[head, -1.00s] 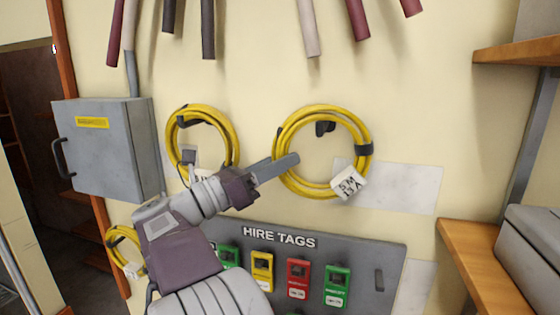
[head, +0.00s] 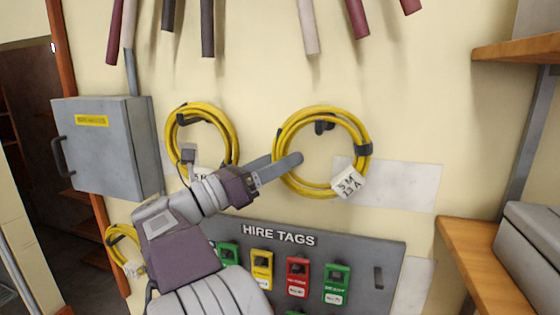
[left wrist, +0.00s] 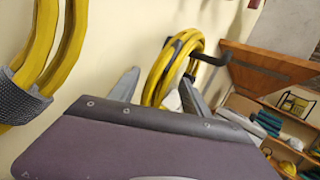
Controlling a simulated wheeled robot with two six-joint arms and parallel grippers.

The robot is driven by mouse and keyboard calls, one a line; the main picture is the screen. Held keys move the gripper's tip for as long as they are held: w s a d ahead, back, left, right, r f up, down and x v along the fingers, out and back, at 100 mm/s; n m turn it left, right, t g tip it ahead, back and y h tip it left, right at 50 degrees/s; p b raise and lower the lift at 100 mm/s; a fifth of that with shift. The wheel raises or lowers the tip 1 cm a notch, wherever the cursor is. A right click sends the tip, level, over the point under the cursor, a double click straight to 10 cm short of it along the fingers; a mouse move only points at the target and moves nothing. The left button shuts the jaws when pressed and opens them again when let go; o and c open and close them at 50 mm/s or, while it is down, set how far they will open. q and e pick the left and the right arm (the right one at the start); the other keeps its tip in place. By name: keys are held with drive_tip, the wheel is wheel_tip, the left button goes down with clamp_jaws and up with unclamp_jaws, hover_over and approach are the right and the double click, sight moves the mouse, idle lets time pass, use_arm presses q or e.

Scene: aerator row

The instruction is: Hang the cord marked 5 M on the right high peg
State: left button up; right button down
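The yellow cord coil (head: 361,133) with a white tag reading 5 M 13 A (head: 348,184) hangs at the right high peg (head: 324,127), its loop around the black peg. A dark strap binds its right side. My left gripper (head: 278,162) is at the coil's left side, its fingers apart with the strands between them. In the left wrist view the coil (left wrist: 158,75) shows between the two spread fingers (left wrist: 160,92), and the peg's tip (left wrist: 218,59) sticks out past it. Whether a finger touches the cord is unclear. My right gripper is out of view.
Another yellow coil (head: 232,140) hangs on the left high peg, close to my left wrist, its tag partly hidden. A third coil (head: 119,236) hangs lower left. A HIRE TAGS board (head: 378,250) is below, a grey box (head: 105,150) left, wooden shelves (head: 480,255) right.

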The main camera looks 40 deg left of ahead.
use_arm(q)
drive_tip(key=shift+f, duration=0.1)
drive_tip(key=shift+s+a+f, duration=0.15)
drive_tip(key=shift+s, duration=0.1)
drive_tip(key=b+v, duration=0.3)
drive_tip(key=v, duration=0.5)
drive_tip(key=shift+s, duration=0.25)
